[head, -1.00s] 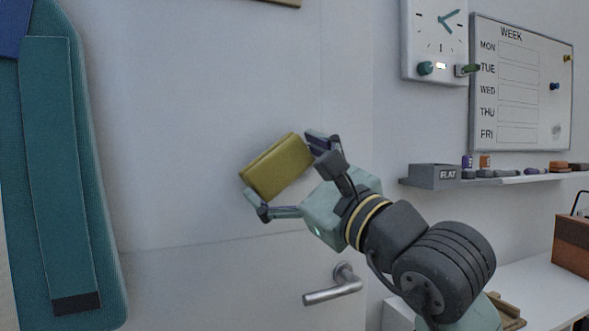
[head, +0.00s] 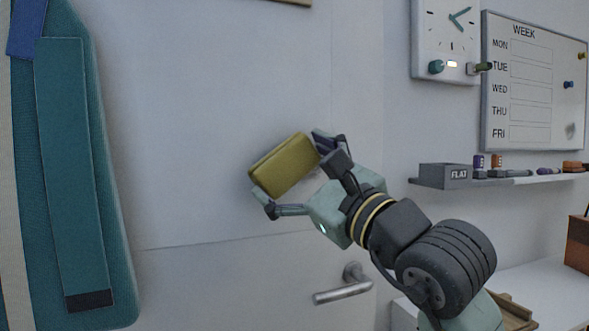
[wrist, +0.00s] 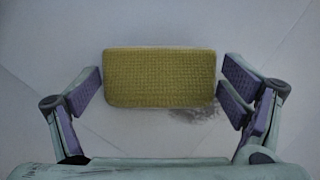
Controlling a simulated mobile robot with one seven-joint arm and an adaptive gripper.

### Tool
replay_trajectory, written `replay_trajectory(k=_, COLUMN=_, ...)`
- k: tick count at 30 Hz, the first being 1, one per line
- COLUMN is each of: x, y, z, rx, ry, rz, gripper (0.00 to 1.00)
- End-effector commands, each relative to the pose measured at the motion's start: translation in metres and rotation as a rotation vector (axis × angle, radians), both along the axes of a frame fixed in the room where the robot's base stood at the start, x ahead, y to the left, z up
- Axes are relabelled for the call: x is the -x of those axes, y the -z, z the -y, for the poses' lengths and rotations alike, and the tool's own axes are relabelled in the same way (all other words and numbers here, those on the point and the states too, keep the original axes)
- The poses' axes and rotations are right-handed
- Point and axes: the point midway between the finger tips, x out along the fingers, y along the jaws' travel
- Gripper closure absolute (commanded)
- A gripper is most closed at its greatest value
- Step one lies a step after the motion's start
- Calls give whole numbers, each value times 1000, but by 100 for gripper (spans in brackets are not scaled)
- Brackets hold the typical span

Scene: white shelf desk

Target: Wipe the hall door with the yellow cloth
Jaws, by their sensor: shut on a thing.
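The yellow cloth (head: 284,166) is a folded, textured pad, tilted in the head view. My gripper (head: 291,169) is shut on it, with one finger at each end. In the wrist view the cloth (wrist: 160,78) lies level between the purple finger pads. The white hall door (head: 200,130) is behind the cloth; I cannot tell whether the cloth touches it. A dark smudge (wrist: 200,114) shows on the door just below the cloth's right part in the wrist view. In the head view the smudge is hidden.
A metal door handle (head: 345,286) is below my gripper. A teal hanging item (head: 75,180) is at the left. At the right are a clock panel (head: 445,40), a week board (head: 533,80), a shelf (head: 500,182) with small items, and a white desk (head: 535,290).

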Motion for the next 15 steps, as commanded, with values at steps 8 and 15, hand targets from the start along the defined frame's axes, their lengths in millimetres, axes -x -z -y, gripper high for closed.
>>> replay_trajectory(k=8, x=-5, y=0, z=-3, rx=1, ry=-1, rz=0, gripper=31)
replay_trajectory(k=15, x=-10, y=0, z=-5, rx=1, ry=-1, rz=-1, gripper=31)
